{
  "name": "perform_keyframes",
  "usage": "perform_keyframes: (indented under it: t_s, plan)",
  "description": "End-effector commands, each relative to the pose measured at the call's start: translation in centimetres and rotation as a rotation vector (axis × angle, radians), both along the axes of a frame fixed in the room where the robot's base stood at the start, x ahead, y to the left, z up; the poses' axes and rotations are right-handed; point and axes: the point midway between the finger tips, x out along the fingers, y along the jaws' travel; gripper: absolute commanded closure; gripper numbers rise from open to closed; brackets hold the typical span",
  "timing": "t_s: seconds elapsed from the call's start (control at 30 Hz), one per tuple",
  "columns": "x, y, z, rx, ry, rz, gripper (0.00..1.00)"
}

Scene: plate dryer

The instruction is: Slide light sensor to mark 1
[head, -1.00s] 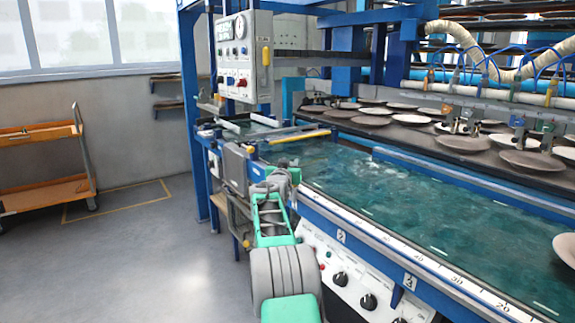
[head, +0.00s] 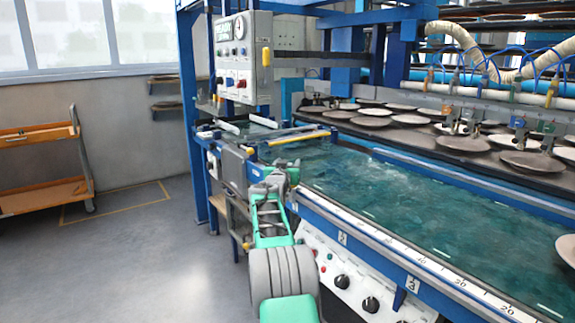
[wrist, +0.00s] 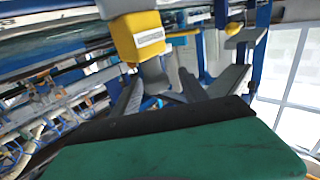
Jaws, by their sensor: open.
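A yellow block with a white label (wrist: 137,38), likely the light sensor, stands close ahead in the wrist view on a grey post. In the head view a yellow bar (head: 298,138) reaches over the left end of the wet teal belt (head: 380,190), and my arm partly hides the mount beside it. Mark 1 cannot be made out clearly.
The front rail (head: 385,248) carries a scale and number plates 2 (head: 342,238) and 3 (head: 412,283). A control box (head: 240,60) hangs above the left end. Plates lie on the dark belt behind (head: 400,128). An orange trolley (head: 45,190) stands left; the floor between is clear.

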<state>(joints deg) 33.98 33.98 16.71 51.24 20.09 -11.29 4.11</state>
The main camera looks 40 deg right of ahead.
Motion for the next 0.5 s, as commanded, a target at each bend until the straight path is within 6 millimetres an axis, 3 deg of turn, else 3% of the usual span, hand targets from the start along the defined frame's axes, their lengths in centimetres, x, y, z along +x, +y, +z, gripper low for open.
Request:
perform_keyframes:
  t_s: [0.17,0.5]
  plan:
    - [-0.4,0.7,0.0,0.0,0.001,0.0,0.48]
    - [-3.7,5.4,0.1,0.0,0.0,0.002,0.48]
